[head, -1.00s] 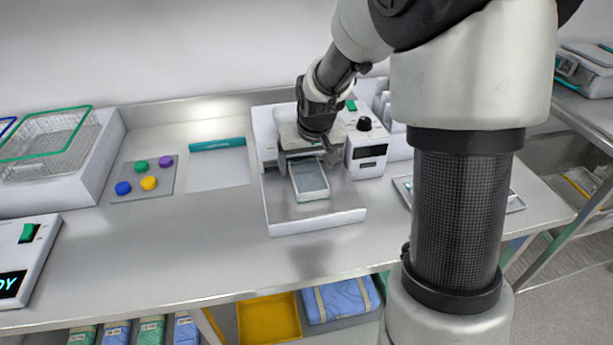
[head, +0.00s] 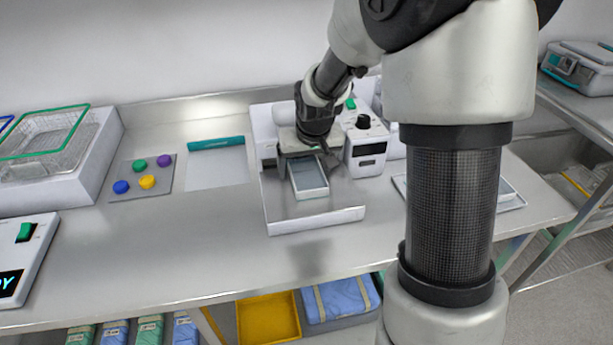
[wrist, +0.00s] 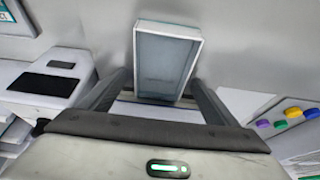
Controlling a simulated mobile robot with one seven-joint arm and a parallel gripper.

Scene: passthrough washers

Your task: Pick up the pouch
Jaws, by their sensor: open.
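The pouch (head: 309,180) is a flat rectangular piece with a pale rim and a grey-blue middle. It sits in the shallow metal tray of the sealer-like machine (head: 367,150). In the wrist view the pouch (wrist: 166,60) lies ahead of and partly between the two dark fingers, its near end close to the palm. My gripper (head: 311,165) is over the far part of the pouch, with its fingers spread apart. In the wrist view my gripper (wrist: 160,82) is open, with a finger on each side of the pouch. Whether either finger touches it is unclear.
A board with coloured knobs (head: 142,178) and a sheet with a teal bar (head: 216,143) lie to the left. A wire basket (head: 45,140) stands far left. The front counter is clear.

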